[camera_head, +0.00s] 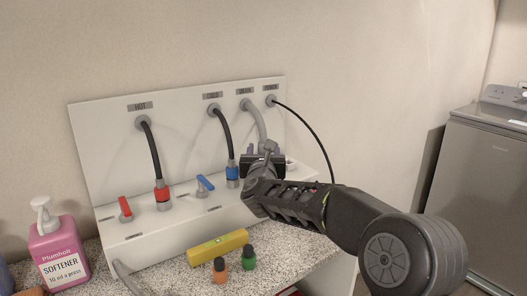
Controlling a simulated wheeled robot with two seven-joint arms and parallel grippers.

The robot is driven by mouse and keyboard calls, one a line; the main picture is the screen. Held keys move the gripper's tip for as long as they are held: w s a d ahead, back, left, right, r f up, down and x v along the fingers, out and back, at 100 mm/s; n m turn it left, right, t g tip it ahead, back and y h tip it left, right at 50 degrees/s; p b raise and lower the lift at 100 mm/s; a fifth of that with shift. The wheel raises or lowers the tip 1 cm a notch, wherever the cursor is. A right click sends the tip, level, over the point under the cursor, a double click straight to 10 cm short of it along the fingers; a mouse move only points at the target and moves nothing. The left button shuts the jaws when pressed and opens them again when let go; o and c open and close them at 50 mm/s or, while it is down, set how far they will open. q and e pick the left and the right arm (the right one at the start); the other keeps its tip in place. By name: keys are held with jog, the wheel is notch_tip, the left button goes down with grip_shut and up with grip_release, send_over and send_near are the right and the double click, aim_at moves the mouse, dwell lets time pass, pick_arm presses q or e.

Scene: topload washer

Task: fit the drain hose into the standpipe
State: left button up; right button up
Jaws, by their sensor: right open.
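The grey drain hose (255,118) comes out of the third port of the white panel, under a label that seems to read DRAIN. It curves down to the right, and its lower end is behind or between the parts of my right gripper (264,160). My right gripper is open at the hose's lower end, over the panel's ledge. I cannot tell whether its fingers touch the hose. The standpipe is not clearly seen; my gripper and wrist cover that part of the ledge. My left gripper is not in view.
A black hose with a red connector (162,191) and one with a blue connector (232,170) stand left of my gripper. Red (125,208) and blue (204,184) valve handles, a yellow level (218,245), two small bottles and a pink softener bottle (60,253) are nearby. A washer (485,180) stands right.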

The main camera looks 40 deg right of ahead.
jog(key=shift+b+v, duration=0.55)
jog(key=shift+v, duration=3.35)
